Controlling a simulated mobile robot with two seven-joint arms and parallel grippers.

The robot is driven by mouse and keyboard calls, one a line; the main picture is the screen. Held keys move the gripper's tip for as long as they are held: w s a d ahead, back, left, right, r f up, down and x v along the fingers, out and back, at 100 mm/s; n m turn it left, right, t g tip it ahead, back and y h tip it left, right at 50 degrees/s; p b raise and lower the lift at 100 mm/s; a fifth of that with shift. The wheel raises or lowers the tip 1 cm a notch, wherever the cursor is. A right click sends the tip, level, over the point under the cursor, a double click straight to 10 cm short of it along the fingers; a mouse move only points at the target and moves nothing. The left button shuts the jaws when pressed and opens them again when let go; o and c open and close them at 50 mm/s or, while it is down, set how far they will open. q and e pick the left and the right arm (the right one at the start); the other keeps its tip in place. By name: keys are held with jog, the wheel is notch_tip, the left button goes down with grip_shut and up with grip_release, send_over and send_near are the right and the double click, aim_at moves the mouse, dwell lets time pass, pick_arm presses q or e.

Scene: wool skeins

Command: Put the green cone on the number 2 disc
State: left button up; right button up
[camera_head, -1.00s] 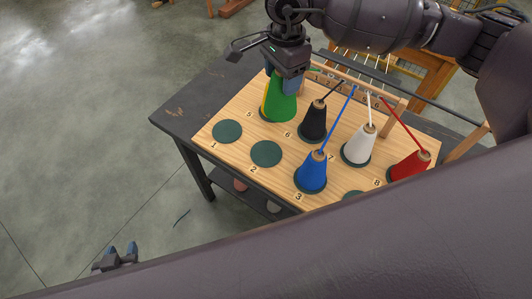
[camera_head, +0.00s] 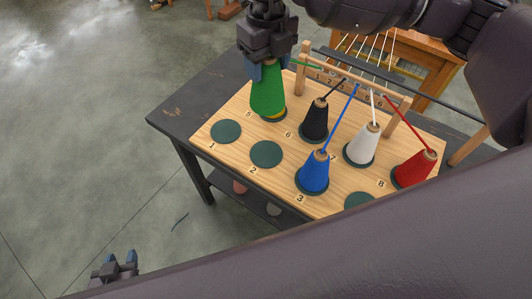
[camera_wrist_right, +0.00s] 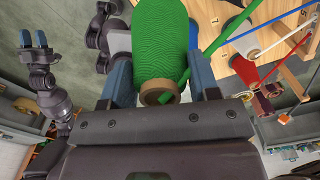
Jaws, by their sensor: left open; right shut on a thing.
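My right gripper (camera_head: 270,68) is shut on the upper part of the green cone (camera_head: 268,92), over the disc by number 5. A yellow piece (camera_head: 277,117) shows at the green cone's base; most of it is hidden, and I cannot tell whether it is below or behind. In the right wrist view the green cone (camera_wrist_right: 160,40) and its brown tip (camera_wrist_right: 158,92) sit between the blue fingers. The number 2 disc (camera_head: 266,153) is dark green, flat and bare. My left gripper (camera_head: 116,264) is open and empty, low at the left, away from the table.
Black (camera_head: 314,120), blue (camera_head: 313,174), white (camera_head: 361,146) and red (camera_head: 413,168) cones stand on the wooden board, with threads running to a wooden rack (camera_head: 394,122). The number 1 disc (camera_head: 226,131) is bare. Another disc (camera_head: 359,201) is partly hidden by my arm.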

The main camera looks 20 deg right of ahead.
aim_at(266, 95)
jog(key=shift+a+m, duration=0.1)
jog(key=shift+m, duration=0.4)
jog(key=shift+f, duration=0.25)
notch_tip(266, 95, down, 19)
jog(key=shift+f, duration=0.15)
jog(key=shift+f+b, duration=0.15)
jog(key=shift+b, duration=0.15)
jog(key=o, duration=1.3)
notch_tip(266, 95, up, 12)
jog(key=shift+r, duration=0.2)
